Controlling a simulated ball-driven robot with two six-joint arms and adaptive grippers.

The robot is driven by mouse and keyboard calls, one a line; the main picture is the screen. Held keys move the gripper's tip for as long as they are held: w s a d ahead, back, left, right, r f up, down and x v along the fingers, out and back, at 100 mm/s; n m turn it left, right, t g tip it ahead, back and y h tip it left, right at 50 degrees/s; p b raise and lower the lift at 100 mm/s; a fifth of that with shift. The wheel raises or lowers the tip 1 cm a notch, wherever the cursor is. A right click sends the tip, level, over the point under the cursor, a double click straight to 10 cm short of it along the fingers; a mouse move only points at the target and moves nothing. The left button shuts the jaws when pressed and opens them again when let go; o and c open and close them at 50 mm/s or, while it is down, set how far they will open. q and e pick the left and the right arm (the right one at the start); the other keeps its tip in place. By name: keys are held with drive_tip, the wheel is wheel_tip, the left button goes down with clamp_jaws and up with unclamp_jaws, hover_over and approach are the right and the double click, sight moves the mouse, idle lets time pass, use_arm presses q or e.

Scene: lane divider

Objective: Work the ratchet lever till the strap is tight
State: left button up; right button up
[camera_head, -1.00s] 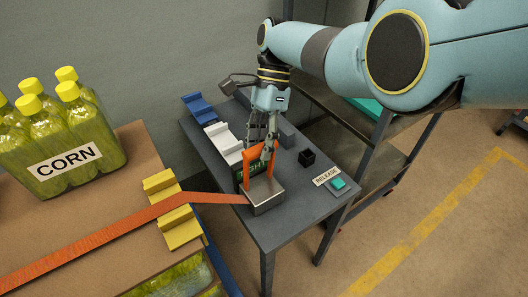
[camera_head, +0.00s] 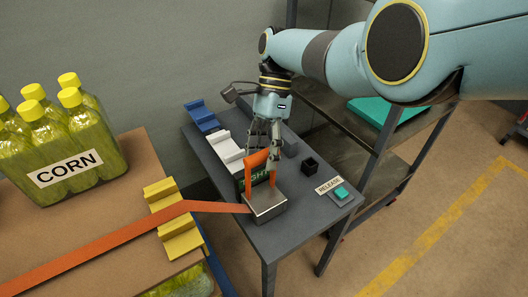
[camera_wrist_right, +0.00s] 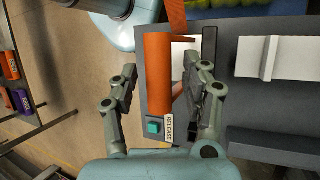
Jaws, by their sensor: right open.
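The orange ratchet lever (camera_head: 257,160) stands raised on the grey metal ratchet box (camera_head: 268,206) on a small table. The orange strap (camera_head: 120,236) runs from the box over the yellow bracket to the lower left. My right gripper (camera_head: 264,146) is at the lever's top from above. In the right wrist view, the lever's orange bar (camera_wrist_right: 158,75) lies between the two spread fingers of my right gripper (camera_wrist_right: 163,82). A gap shows on the left finger's side; contact on the right is unclear. A green sign (camera_head: 259,176) behind the lever is partly hidden, with "GH" readable. My left gripper is out of view.
A teal release button (camera_head: 341,192) is on the table's right, near a small black cup (camera_head: 310,165). White (camera_head: 225,148) and blue (camera_head: 203,117) brackets line the table's left edge. Corn bottles (camera_head: 65,145) stand on the brown surface at left. A shelf rack rises behind.

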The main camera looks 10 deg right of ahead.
drive_tip(key=shift+w+r, duration=0.15)
drive_tip(key=shift+r, duration=0.1)
drive_tip(key=v, duration=1.1)
drive_tip(key=shift+r, duration=0.2)
drive_tip(key=shift+w+d, duration=0.1)
drive_tip(key=shift+d, duration=0.05)
